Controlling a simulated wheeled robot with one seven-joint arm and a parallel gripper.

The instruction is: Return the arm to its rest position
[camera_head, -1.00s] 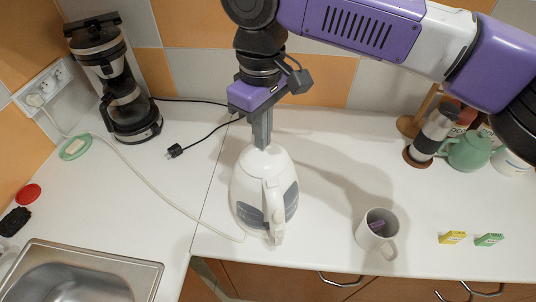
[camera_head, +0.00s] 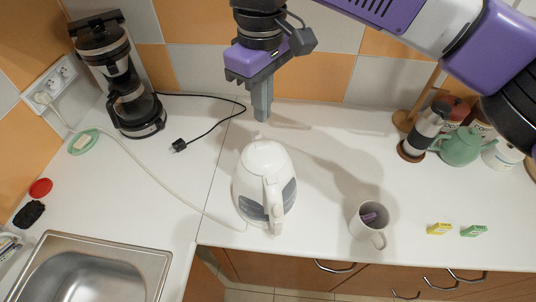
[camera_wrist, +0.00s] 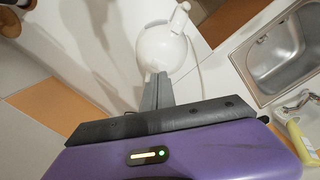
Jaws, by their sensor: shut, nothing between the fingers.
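My gripper (camera_head: 262,112) is shut and empty. It points down above the counter, behind the white kettle (camera_head: 262,182), with its fingertips higher than the kettle and apart from it as far as the head view shows. In the wrist view the shut fingers of my gripper (camera_wrist: 157,90) point toward the kettle (camera_wrist: 163,50). My purple and white arm reaches in from the upper right of the head view.
A mug (camera_head: 369,224) with a purple item inside and two small boxes, yellow (camera_head: 439,229) and green (camera_head: 474,231), stand right of the kettle. A coffee maker (camera_head: 122,85) is back left, a teapot (camera_head: 462,146) back right, a sink (camera_head: 90,270) front left.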

